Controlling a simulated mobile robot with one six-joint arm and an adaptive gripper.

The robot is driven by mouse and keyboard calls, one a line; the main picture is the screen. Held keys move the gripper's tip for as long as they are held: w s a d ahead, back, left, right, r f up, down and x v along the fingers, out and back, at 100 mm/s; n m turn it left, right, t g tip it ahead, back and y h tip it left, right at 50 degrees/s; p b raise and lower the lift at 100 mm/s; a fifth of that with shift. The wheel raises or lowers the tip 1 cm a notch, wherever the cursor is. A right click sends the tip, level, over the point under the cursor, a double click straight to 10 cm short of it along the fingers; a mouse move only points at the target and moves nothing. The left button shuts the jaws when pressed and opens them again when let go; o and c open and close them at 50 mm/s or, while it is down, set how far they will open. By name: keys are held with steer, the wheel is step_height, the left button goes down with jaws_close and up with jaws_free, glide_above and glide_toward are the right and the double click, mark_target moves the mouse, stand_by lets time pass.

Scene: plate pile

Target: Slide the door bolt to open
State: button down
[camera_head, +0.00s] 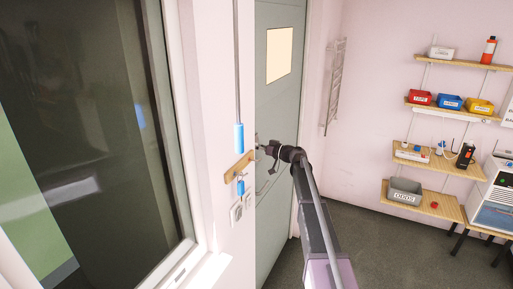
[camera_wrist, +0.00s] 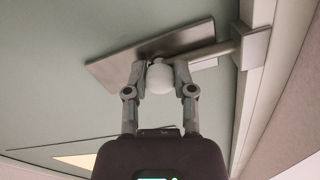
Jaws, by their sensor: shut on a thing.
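The grey-green door (camera_head: 274,110) stands at the centre of the head view, with a pale window pane near its top. In the wrist view the door bolt has a flat metal plate (camera_wrist: 112,68), a round white knob (camera_wrist: 159,80) and a rod (camera_wrist: 217,52). The rod reaches right to a pale bracket (camera_wrist: 254,48) at the frame; whether its end is inside the bracket is unclear. My gripper (camera_wrist: 160,68) is shut on the knob, one finger on each side. In the head view my gripper (camera_head: 263,149) is against the door's left edge and hides the bolt.
A wooden key board (camera_head: 238,167) with blue-tagged keys and a blue hanging handle (camera_head: 239,138) are on the wall left of the door. A dark window (camera_head: 90,130) fills the left. Shelves with bins (camera_head: 450,104) stand right. The floor (camera_head: 370,240) between is clear.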

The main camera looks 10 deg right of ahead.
steer(key=w+d, duration=0.2)
steer(key=w, duration=0.1)
steer(key=shift+w+d, duration=0.1)
steer(key=shift+d, duration=0.05)
steer(key=shift+c, duration=2.1)
jaws_free()
steer(key=shift+d, duration=0.1)
steer(key=v, duration=1.2)
